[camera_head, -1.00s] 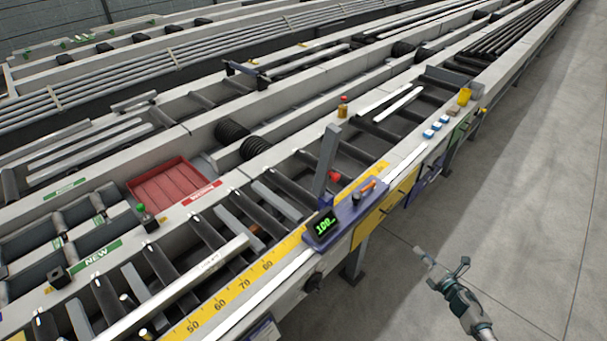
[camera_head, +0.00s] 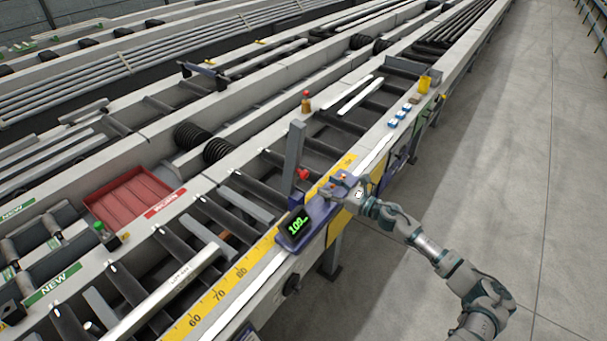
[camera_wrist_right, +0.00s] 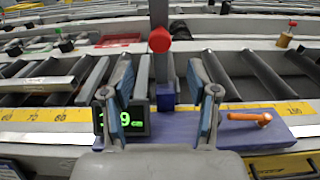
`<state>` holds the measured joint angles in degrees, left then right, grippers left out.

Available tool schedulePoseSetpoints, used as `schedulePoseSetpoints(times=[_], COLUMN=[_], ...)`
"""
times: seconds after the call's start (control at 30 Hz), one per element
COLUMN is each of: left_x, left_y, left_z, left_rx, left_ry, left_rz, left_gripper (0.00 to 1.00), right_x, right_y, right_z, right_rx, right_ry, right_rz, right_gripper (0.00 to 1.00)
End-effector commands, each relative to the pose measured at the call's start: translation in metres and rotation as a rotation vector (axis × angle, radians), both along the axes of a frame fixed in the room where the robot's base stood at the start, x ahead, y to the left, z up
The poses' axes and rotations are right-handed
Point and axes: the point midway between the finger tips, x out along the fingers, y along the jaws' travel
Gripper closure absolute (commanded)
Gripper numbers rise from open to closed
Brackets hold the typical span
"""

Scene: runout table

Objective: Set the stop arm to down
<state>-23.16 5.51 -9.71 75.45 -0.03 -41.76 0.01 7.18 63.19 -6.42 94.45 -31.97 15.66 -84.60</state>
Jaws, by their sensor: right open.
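The stop arm, a grey flat bar (camera_head: 294,150), stands upright on the near side of the roller track, above a purple base (camera_head: 318,212). A red knob (camera_head: 302,174) is on it low down. In the wrist view the bar (camera_wrist_right: 159,14) rises behind the red knob (camera_wrist_right: 159,40). My right gripper (camera_head: 340,189) is over the purple base, to the right of the bar in the head view. In the wrist view its fingers (camera_wrist_right: 162,95) are spread and empty, with the knob beyond and between them. My left gripper is not in view.
A display (camera_head: 295,228) reading about 109 is on the purple base. An orange lever (camera_wrist_right: 248,118) is right of my fingers in the wrist view. A yellow ruler (camera_head: 218,293) runs along the table edge. A red tray (camera_head: 130,200) sits farther left. The floor at right is clear.

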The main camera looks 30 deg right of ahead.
Motion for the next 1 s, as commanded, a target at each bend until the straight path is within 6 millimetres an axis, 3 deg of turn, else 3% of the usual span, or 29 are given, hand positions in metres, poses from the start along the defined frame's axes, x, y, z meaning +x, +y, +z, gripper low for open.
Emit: schedulePoseSetpoints(times=[0.6,1.0], left_x=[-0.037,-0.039], left_y=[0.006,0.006], left_z=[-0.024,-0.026], left_rx=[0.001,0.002], left_ry=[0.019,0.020], left_rz=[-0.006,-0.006], left_gripper=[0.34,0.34], right_x=[0.087,0.095], right_y=[0.035,0.039], right_z=[0.002,0.000], right_rx=[0.002,0.001], right_ry=[-0.002,-0.001], right_rz=[-0.001,0.001], right_gripper=[0.41,0.41])
